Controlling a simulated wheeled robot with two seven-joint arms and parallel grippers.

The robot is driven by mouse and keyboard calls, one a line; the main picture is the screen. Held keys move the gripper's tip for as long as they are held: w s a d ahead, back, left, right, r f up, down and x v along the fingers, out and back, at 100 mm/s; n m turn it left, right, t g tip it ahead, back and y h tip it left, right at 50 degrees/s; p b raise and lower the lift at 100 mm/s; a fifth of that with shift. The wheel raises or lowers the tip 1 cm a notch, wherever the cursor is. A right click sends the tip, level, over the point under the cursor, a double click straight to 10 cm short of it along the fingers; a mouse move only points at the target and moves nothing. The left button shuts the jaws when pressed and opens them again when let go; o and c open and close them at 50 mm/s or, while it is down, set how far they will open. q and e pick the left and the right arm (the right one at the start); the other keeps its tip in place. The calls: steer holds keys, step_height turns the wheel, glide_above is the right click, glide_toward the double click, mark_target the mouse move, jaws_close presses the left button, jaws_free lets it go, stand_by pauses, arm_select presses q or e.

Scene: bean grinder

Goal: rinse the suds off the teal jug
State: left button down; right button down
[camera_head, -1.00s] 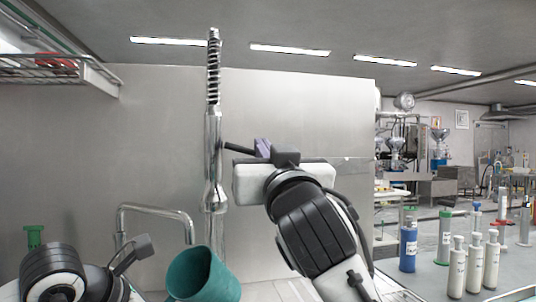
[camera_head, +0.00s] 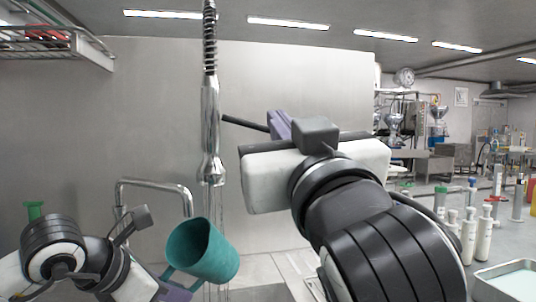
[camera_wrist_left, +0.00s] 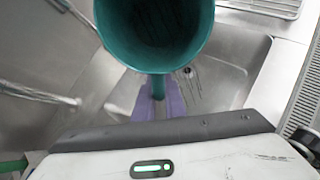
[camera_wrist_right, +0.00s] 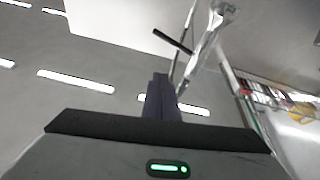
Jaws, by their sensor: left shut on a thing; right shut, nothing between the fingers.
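The teal jug (camera_head: 203,252) is tilted below the spray nozzle (camera_head: 212,170), its open mouth facing up and left. My left gripper (camera_head: 176,291) is shut on its handle; in the left wrist view the purple fingers (camera_wrist_left: 158,100) pinch the handle under the jug (camera_wrist_left: 152,60). Thin water streams (camera_head: 222,205) fall from the nozzle; I cannot tell whether they hit the jug. No suds are discernible on it. My right gripper (camera_head: 279,125) is shut and empty beside the tip of the black lever (camera_head: 245,123). In the right wrist view the lever (camera_wrist_right: 172,40) appears apart from the fingertips.
A curved metal spout (camera_head: 155,185) stands left of the nozzle. The sink basin (camera_wrist_left: 225,80) lies under the jug. Several white bottles (camera_head: 468,235) and a tray (camera_head: 492,272) are at right. A wire shelf (camera_head: 55,45) hangs upper left.

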mark_target(250, 124)
steer(key=w+a+f+n+t+h, duration=0.15)
steer(key=f+n, duration=0.45)
steer(key=n, duration=0.8)
steer(key=a+f+n+t+h, duration=0.25)
steer(key=f+n, duration=0.45)
steer(key=n, duration=0.8)
steer(key=w+r+g+y, duration=0.1)
steer(key=w+r, duration=0.8)
steer(key=shift+w+a+r, duration=0.15)
steer(key=shift+w+a, duration=0.1)
steer(key=shift+w, duration=0.1)
